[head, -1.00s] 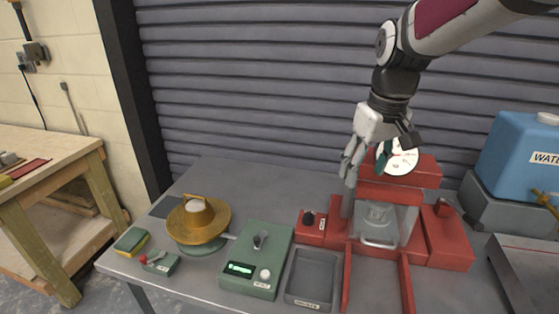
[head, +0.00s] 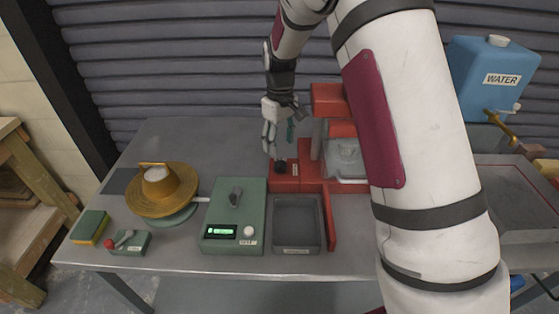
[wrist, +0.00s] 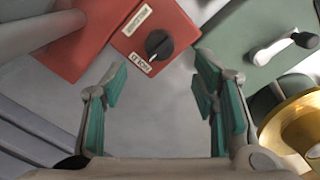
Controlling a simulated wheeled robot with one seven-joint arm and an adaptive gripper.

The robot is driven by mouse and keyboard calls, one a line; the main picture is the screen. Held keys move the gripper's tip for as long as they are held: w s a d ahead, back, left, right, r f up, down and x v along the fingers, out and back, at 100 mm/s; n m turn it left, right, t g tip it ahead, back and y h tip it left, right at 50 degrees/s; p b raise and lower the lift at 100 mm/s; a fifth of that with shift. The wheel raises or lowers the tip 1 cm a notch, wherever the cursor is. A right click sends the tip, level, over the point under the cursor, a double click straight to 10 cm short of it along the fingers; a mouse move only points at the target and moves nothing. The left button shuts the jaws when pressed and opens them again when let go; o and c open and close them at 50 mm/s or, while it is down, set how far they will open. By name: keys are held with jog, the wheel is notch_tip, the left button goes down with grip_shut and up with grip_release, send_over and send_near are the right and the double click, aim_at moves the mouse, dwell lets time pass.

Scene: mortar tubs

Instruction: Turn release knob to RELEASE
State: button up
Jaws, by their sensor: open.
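The black release knob (wrist: 158,44) sits on a small red box with two white labels. In the wrist view its white pointer mark is on the side toward the lower label (wrist: 140,63); the lettering is too small to read surely. The other label (wrist: 137,20) is at the box's upper left. The knob also shows in the head view (head: 281,167), at the left end of the red machine. My gripper (wrist: 162,82) is open and empty, with its teal-padded fingers apart. In the head view my gripper (head: 271,150) is just above the knob, pointing down, not visibly touching it.
A green control box (head: 232,210) with a lit display and a grey tray (head: 298,222) stand in front. A gold bowl device (head: 160,190) is at the left. The red machine's column (head: 327,100) rises close to the right. Bare table lies behind the gold bowl.

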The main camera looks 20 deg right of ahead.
aim_at(280, 162)
notch_tip(280, 162, down, 8)
jog(key=shift+r+p, duration=0.1)
jog(key=shift+p, duration=0.3)
jog(key=c, duration=1.2)
